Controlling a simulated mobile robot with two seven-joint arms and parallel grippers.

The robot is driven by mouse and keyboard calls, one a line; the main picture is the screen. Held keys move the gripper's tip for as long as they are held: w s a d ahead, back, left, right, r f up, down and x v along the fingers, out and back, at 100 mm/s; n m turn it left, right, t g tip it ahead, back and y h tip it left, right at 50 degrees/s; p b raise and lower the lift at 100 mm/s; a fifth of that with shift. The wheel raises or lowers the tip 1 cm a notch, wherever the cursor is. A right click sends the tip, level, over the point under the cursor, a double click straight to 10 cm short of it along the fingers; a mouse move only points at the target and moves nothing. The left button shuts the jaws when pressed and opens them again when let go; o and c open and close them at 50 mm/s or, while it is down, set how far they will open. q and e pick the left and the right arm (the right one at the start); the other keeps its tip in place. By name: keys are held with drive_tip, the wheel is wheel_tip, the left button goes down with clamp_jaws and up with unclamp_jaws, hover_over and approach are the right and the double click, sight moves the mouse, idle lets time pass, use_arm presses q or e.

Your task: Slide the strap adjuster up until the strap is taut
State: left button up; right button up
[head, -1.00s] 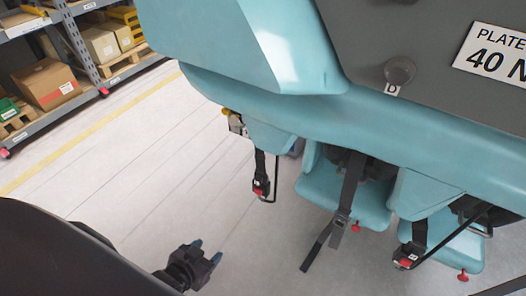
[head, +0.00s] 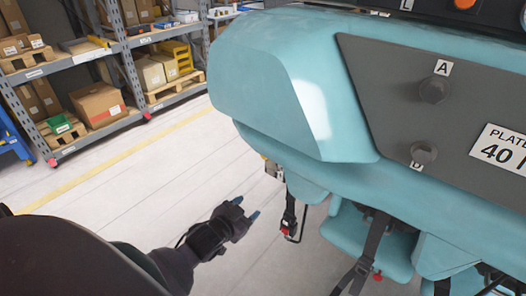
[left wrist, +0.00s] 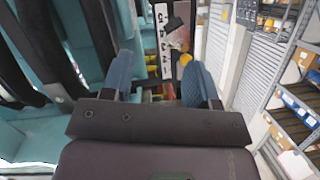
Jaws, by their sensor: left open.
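A black strap (head: 375,238) hangs down in front of a teal seat in the head view. A dark adjuster (head: 361,269) is on it near the bottom edge, and a loose tail runs down left from there. The strap's lower part is cut off by the frame. My left gripper (head: 246,208) is open and empty, to the left of the strap and well apart from it. Its two blue fingertips also show in the left wrist view (left wrist: 158,80), with nothing between them. Black straps on teal seats show at the left of that view. My right gripper is not in view.
The big teal coaster car body (head: 275,85) with a grey panel (head: 385,65) fills the upper right. A buckle with a red button (head: 287,230) hangs between my left gripper and the strap. Shelves with boxes (head: 100,105) stand at the back left. The floor between is clear.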

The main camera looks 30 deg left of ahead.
use_arm(q)
drive_tip(key=t+p, duration=0.2)
approach(263, 156)
drive_tip(key=f, duration=0.2)
drive_tip(key=a+n, duration=0.1)
drive_tip(key=a, duration=0.1)
drive_tip(key=shift+n+t+h, duration=0.6)
drive_tip(key=shift+n+h, duration=0.1)
drive_tip(key=w, duration=0.3)
drive_tip(key=w+d, duration=0.1)
drive_tip(key=w, duration=0.2)
drive_tip(key=w+r, duration=0.1)
drive_tip(key=w, duration=0.1)
drive_tip(key=shift+w+d, duration=0.35)
drive_tip(key=shift+w, duration=0.05)
drive_tip(key=shift+w+d, duration=0.1)
drive_tip(key=shift+w, duration=0.85)
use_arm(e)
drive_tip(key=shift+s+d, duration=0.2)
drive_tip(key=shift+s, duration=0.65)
use_arm(q)
drive_tip(key=shift+c, duration=0.3)
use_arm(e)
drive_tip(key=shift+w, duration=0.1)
